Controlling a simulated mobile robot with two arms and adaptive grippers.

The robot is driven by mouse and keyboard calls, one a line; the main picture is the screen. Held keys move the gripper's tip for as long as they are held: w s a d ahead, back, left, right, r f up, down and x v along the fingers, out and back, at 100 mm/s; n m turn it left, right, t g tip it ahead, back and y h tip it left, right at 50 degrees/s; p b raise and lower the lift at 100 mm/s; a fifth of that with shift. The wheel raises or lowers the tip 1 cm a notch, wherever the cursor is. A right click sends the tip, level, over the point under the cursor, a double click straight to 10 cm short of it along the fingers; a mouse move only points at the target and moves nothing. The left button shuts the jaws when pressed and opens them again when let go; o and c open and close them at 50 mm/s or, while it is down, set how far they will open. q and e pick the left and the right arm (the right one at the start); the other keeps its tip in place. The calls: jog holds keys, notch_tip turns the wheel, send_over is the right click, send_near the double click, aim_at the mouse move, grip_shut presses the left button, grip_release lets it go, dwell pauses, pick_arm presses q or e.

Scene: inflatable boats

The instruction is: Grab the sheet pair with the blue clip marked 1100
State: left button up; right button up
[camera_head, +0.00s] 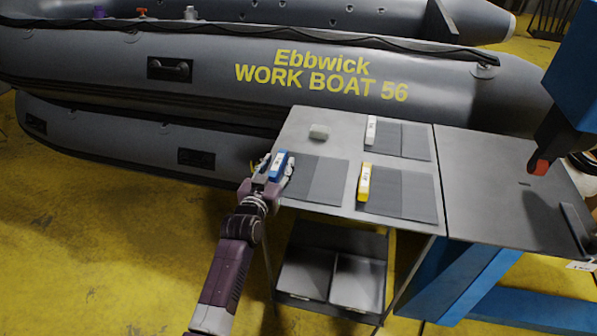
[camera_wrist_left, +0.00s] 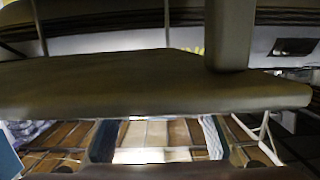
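The blue clip (camera_head: 279,163) sits at the left end of a dark grey sheet pair (camera_head: 322,180) on the table's near left part. Its label is too small to read. My left gripper (camera_head: 274,170) is at this clip, with one finger on each side of it. In the left wrist view the fingers (camera_wrist_left: 159,140) stand well apart, and no blue clip shows between them. Whether they touch the clip cannot be told. A yellow clip (camera_head: 364,183) with a sheet pair (camera_head: 405,194) lies to the right, and a white clip (camera_head: 371,129) with another (camera_head: 404,139) lies behind.
A shelf with grey bins (camera_head: 357,284) is below. A grey inflatable boat (camera_head: 210,60) lies behind. A blue device with a red tip (camera_head: 541,166) hangs over the right-hand table top (camera_head: 500,200).

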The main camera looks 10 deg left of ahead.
pick_arm(q)
jog(key=shift+c, duration=0.2)
grip_shut()
jog(key=shift+r, duration=0.1)
